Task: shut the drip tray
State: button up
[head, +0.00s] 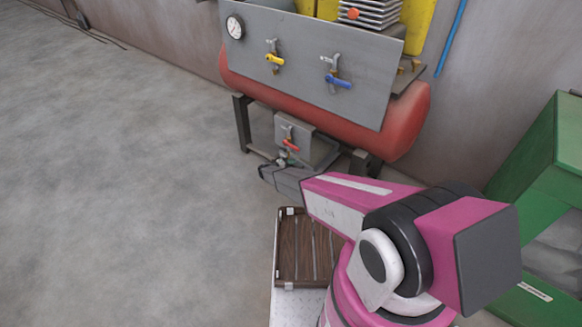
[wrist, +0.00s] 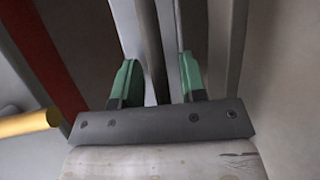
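Under the red tank in the head view, a grey box-like unit (head: 293,139) has a small valve with a red lever (head: 290,144) on its front. An open, tray-like part (head: 325,152) shows just behind it; I take this for the drip tray, but how far out it stands is unclear. My gripper (head: 287,160) is low in front of this unit, partly hidden by my arm. In the wrist view, the green fingertips (wrist: 158,78) are apart. Grey upright edges (wrist: 150,40) show between and beyond them; contact cannot be told.
Above are a grey panel (head: 300,45) with a gauge, a yellow lever (head: 275,59) and a blue lever (head: 338,81). The red tank (head: 400,125) overhangs the unit. A green cabinet (head: 535,150) stands right. Floor at left is clear. A yellow rod (wrist: 30,124) shows in the wrist view.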

jog(key=shift+a, duration=0.1)
jog(key=v, duration=1)
jog(key=shift+s+a, duration=0.2)
jog(key=shift+a, duration=0.05)
jog(key=shift+r, duration=0.1)
